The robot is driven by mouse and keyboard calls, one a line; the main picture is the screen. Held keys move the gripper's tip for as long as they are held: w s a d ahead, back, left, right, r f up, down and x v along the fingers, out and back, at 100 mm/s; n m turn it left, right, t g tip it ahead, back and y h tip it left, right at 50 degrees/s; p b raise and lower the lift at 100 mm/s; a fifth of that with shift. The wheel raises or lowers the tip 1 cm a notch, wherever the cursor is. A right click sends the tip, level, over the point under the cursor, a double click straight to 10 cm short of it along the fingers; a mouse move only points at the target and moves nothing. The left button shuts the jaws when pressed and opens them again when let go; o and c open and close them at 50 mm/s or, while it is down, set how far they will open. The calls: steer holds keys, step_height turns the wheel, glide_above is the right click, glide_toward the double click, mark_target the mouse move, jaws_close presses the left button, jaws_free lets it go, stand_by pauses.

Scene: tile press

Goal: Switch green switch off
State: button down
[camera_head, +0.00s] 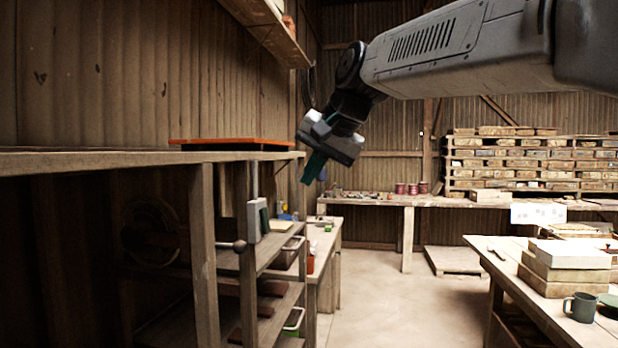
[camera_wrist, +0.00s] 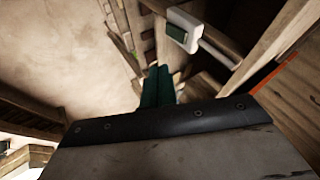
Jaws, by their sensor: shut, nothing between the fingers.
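The green switch is a green rocker (camera_head: 264,221) on a pale grey box, fixed to a wooden post of the shelf unit left of centre. A metal conduit rises from the top of the box. In the wrist view the green rocker (camera_wrist: 176,34) and its white box are at the top, beyond my fingertips. My gripper (camera_head: 313,170) has dark green fingers, shut and empty, pointing down above and to the right of the switch box. The fingers (camera_wrist: 158,84) in the wrist view are together and apart from the switch. I cannot tell which way the rocker is tilted.
A wooden shelf unit with a long top board (camera_head: 90,160) stands at the left, with an orange-edged slab (camera_head: 230,144) on it. A wall shelf (camera_head: 265,27) hangs above. A table with stacked blocks (camera_head: 565,262) and a mug (camera_head: 580,307) is at right.

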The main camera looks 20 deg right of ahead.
steer(key=s+d+f+n+g+h, duration=0.1)
steer(key=s+d+f+n+g, duration=0.1)
steer(key=s+f, duration=1.2)
steer(key=s+d+f+n+g+h, duration=0.2)
steer(key=s+d+f+n+g, duration=0.1)
steer(key=s+f, duration=1.1)
steer(key=s, duration=0.2)
steer(key=shift+s+f+g, duration=0.15)
steer(key=shift+s+g, duration=0.2)
steer(key=shift+g, duration=0.05)
